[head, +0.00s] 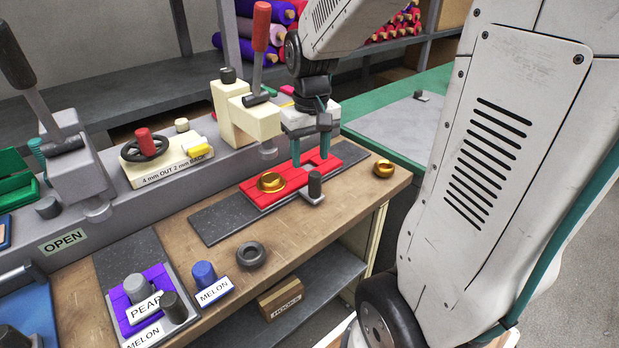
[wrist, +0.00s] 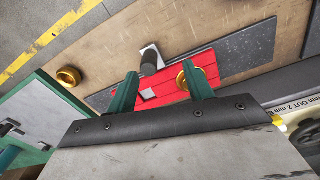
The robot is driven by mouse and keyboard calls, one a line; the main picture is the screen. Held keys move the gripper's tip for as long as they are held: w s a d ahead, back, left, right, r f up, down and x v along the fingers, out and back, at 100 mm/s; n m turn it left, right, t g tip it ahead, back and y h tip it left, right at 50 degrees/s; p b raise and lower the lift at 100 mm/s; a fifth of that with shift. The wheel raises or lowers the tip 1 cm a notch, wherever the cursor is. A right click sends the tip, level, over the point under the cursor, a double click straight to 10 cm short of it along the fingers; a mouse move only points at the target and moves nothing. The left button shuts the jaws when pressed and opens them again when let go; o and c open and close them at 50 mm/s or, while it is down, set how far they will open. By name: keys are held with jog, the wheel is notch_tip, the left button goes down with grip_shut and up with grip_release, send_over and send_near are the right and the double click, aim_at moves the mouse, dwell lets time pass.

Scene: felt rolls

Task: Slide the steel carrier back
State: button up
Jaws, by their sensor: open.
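A steel piece with an upright dark knob (head: 315,182), which looks like the carrier, sticks out from the front edge of a red block (head: 258,196). The knob also shows in the wrist view (wrist: 149,62). The red block lies on a dark track (head: 215,223), below the cream press head. A gold cup (head: 271,182) sits on the red block's left part. My gripper (head: 310,152) is open above the red block's rear right part, behind the knob. In the wrist view, the red block shows between my fingers (wrist: 160,78), with nothing held.
A loose gold cup (head: 384,168) stands near the bench's right end. A dark ring (head: 251,254) and blue knob (head: 204,275) are in front. The cream press (head: 247,118) with a red-handled lever stands close to my gripper. A second station (head: 139,290) has a purple block.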

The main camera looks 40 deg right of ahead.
aim_at(315, 173)
jog(key=w+d+f, duration=0.2)
jog(key=d+f, duration=0.1)
jog(key=shift+w+d+f, duration=0.15)
jog(key=shift+w+d, duration=0.05)
jog(key=shift+w, duration=0.05)
notch_tip(315, 173, down, 8)
jog(key=shift+r, duration=0.15)
jog(key=shift+c, duration=0.3)
jog(key=c, duration=1)
grip_shut()
